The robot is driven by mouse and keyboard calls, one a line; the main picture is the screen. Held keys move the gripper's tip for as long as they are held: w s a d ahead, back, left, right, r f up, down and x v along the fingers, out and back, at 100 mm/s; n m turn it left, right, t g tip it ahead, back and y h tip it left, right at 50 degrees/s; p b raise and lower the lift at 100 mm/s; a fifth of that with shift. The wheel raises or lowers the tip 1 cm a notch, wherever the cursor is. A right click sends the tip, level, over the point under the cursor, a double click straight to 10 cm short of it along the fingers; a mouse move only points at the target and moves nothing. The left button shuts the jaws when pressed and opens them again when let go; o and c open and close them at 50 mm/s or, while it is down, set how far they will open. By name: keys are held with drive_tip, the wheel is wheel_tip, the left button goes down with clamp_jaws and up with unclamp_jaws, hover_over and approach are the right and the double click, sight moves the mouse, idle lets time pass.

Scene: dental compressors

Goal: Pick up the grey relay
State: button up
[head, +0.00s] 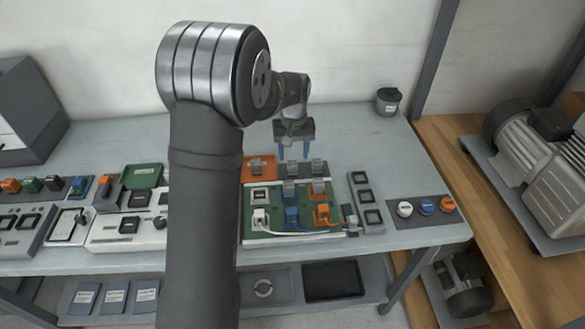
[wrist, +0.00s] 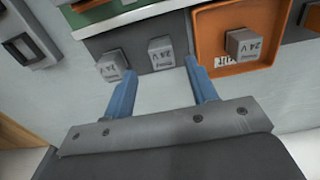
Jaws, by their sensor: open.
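Two small grey relays marked 24 V stand side by side at the edge of a dark grey tray, one (wrist: 160,53) nearer the orange tray and one (wrist: 112,65) farther from it. In the head view they show as a left one (head: 292,168) and a right one (head: 317,166). Another greyish 24 V block (wrist: 242,43) stands on the orange tray (wrist: 212,38). My gripper (head: 294,155) is open and empty above the back of the table. In the wrist view its blue fingertips (wrist: 158,68) appear either side of the relay nearer the orange tray, without visible contact.
A green board (head: 250,228) with white, blue and orange parts lies in front of the relays. A grey strip with square sockets (head: 366,178) is to the right. A dark jar (head: 388,102) stands at the back right. The table behind the relays is clear.

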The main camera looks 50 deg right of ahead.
sight(293, 164)
drive_tip(key=f, duration=0.5)
drive_tip(key=shift+s+a, duration=0.1)
drive_tip(key=shift+a, duration=0.3)
drive_tip(key=shift+c, duration=0.4)
drive_tip(key=c, duration=1)
